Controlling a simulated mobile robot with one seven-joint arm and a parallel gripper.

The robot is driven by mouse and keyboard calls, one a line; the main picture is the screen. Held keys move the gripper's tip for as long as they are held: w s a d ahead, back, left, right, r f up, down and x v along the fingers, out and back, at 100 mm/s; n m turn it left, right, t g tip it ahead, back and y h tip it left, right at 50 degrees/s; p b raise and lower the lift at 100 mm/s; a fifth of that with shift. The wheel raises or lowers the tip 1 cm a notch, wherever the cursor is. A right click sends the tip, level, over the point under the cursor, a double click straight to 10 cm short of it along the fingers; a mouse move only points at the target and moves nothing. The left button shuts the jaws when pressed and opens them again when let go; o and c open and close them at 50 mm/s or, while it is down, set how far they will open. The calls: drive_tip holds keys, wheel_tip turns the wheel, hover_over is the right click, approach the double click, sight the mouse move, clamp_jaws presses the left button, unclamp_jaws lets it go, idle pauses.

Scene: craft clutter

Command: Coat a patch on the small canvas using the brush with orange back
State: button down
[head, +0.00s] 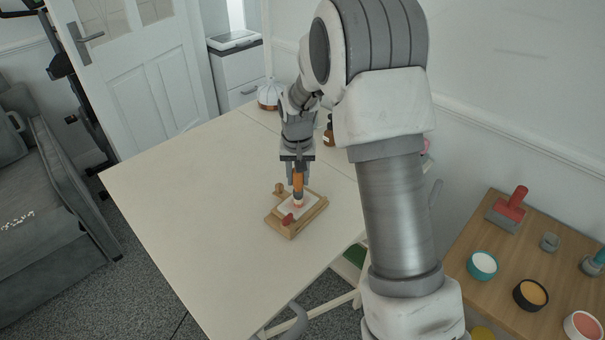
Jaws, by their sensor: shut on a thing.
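My gripper (297,172) is shut on the brush with the orange back (298,185), held upright over the table. The brush's lower end is at the small canvas (285,209), a white panel in a wooden frame on the table. Reddish paint shows on the canvas around the brush tip, and a darker red mark or object (287,219) is at its near left edge. The brush tip seems to touch the canvas, but I cannot tell for sure. The gripper and brush hide the far part of the canvas.
The white table (190,205) is clear to the left. A white-topped pot (269,95) and a brown bottle (329,132) stand at its back.

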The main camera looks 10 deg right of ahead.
drive_tip(key=shift+s+a, duration=0.1)
drive_tip(key=shift+a, duration=0.05)
drive_tip(key=shift+s+a+f, duration=0.1)
drive_tip(key=shift+s+a, duration=0.65)
drive_tip(key=shift+a, duration=0.2)
idle(0.3)
drive_tip(key=shift+w+d, duration=0.8)
drive_tip(key=shift+d, duration=0.25)
drive_tip(key=shift+w+d, duration=0.15)
drive_tip(key=shift+d, duration=0.1)
drive_tip(key=shift+w+d+p, duration=0.3)
drive_tip(key=shift+w+d, duration=0.5)
drive_tip(key=shift+d, duration=0.1)
